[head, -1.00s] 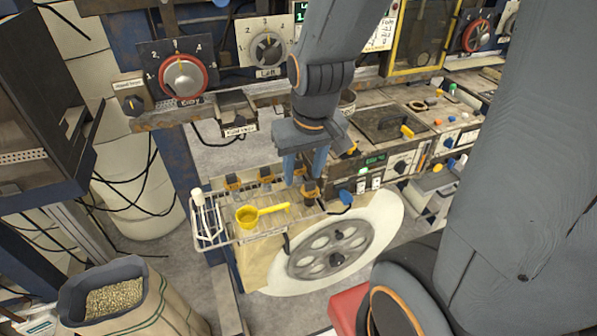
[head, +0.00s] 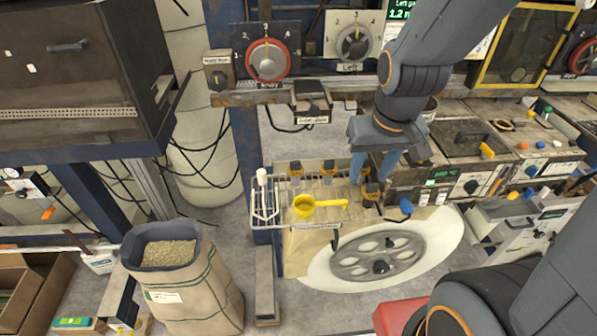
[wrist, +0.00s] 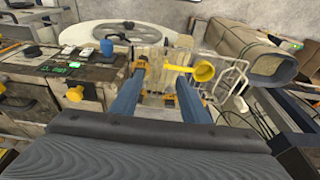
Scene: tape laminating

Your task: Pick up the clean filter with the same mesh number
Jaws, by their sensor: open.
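Several small orange-and-dark pieces stand on a wire rack (head: 262,222) in the head view, which may be the filters. One is at the left (head: 296,172), one beside it (head: 328,172), and one at the front right (head: 371,191). Any mesh numbers are too small to read. My gripper (head: 372,172) is open, its two blue fingers pointing down at the right end of the rack, near the front right piece. In the wrist view the gripper (wrist: 160,74) shows nothing clearly held. An orange piece (wrist: 140,92) is partly hidden by the left finger.
A yellow scoop (head: 305,207) lies across the rack's front, and it also shows in the wrist view (wrist: 204,71). A round spoked plate (head: 378,258) is below right. Control boxes (head: 440,183) stand close right of the gripper. A sack of beans (head: 180,275) stands lower left.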

